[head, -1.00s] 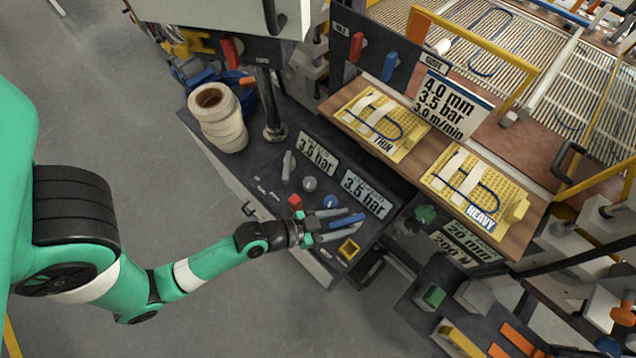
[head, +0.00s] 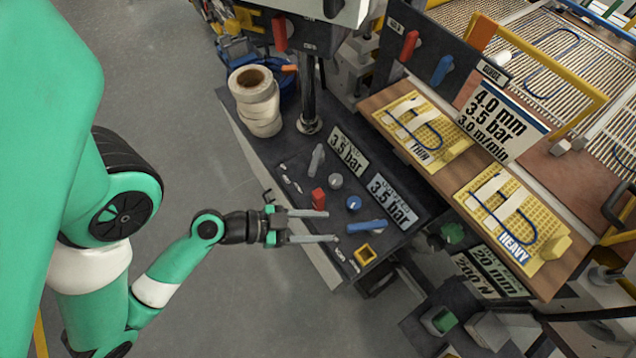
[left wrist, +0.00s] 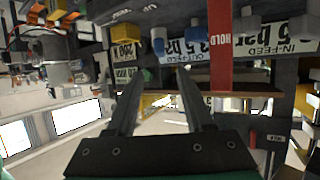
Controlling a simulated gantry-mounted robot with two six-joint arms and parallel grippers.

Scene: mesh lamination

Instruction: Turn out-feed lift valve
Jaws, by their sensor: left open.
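The out-feed lift valve is a blue lever (head: 366,226) on the dark control panel, beside the out-feed 3.5 bar label (head: 391,202). The lever lies sideways, its long end toward the left. In the left wrist view a blue part (left wrist: 158,40), probably the lever seen end-on, shows beyond the fingers. My left gripper (head: 332,226) is open and empty. Its fingertips are just left of the lever's end, apart from it as far as I can see. My right gripper does not show.
The panel also carries a red block (head: 318,198), a blue knob (head: 354,203), a grey lever (head: 317,160) and a yellow square part (head: 365,254) close to the lower finger. A white roll stack (head: 255,100) stands behind. Open floor lies left of the panel.

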